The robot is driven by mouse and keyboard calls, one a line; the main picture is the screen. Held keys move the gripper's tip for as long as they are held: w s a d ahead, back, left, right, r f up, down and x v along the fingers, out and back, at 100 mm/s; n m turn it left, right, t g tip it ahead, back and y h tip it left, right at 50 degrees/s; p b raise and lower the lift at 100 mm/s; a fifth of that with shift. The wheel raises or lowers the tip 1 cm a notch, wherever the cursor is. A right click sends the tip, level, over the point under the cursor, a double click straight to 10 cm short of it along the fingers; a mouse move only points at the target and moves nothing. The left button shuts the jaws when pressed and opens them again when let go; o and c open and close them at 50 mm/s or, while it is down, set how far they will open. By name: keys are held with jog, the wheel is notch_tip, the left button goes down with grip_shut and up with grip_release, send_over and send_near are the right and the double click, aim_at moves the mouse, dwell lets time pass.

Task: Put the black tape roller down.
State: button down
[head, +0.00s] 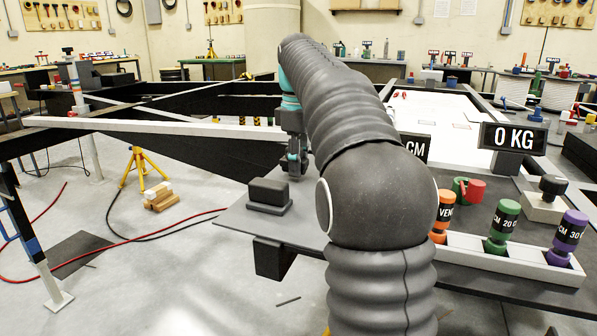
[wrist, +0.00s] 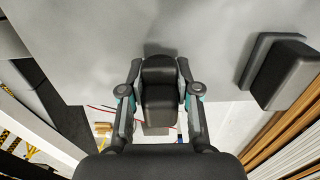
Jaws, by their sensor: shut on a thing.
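My gripper (wrist: 160,92) is shut on a dark, rounded block, which I take to be the black tape roller (wrist: 160,85); its form is only partly clear. In the wrist view the roller sits between the two fingers, over the edge of the grey tabletop (wrist: 90,40), with a soft shadow just beyond it. In the head view my gripper (head: 297,165) points down close to the tabletop, right of a black block on a flat base (head: 268,192). The roller is hard to make out there, and any gap beneath it cannot be told.
The black block on its base also shows at the right of the wrist view (wrist: 285,75). A white rack (head: 485,253) with orange, green and purple canisters stands at the right. A "0 KG" sign (head: 514,137) stands behind.

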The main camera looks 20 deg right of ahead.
jog(key=shift+f, duration=0.5)
jog(key=c, duration=0.8)
grip_release()
jog(key=shift+f, duration=0.1)
notch_tip(320, 180, up, 8)
jog(key=p, duration=0.3)
jog(key=shift+f, duration=0.1)
